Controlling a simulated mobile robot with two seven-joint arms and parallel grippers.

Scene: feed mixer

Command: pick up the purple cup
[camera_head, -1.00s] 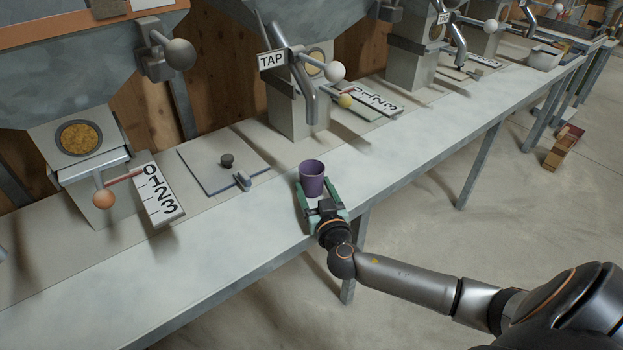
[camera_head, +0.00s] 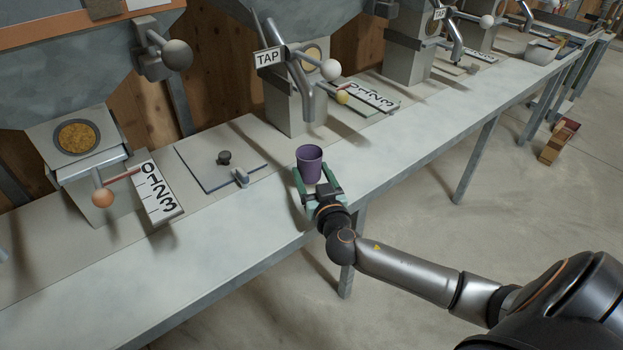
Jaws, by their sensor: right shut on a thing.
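The purple cup (camera_head: 309,166) is upright near the front edge of the grey bench, below the TAP sign. My right gripper (camera_head: 312,178), with green fingers, reaches in from the front. It is shut on the cup, with one finger on each side. The cup seems to be a little above the bench top, but its underside is partly hidden by the gripper. My left gripper is not in view.
A tap machine (camera_head: 298,100) with a bent spout stands behind the cup. A flat plate with a black knob (camera_head: 224,158) lies to the left. A number scale (camera_head: 158,192) is further left. The bench front (camera_head: 230,235) is clear.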

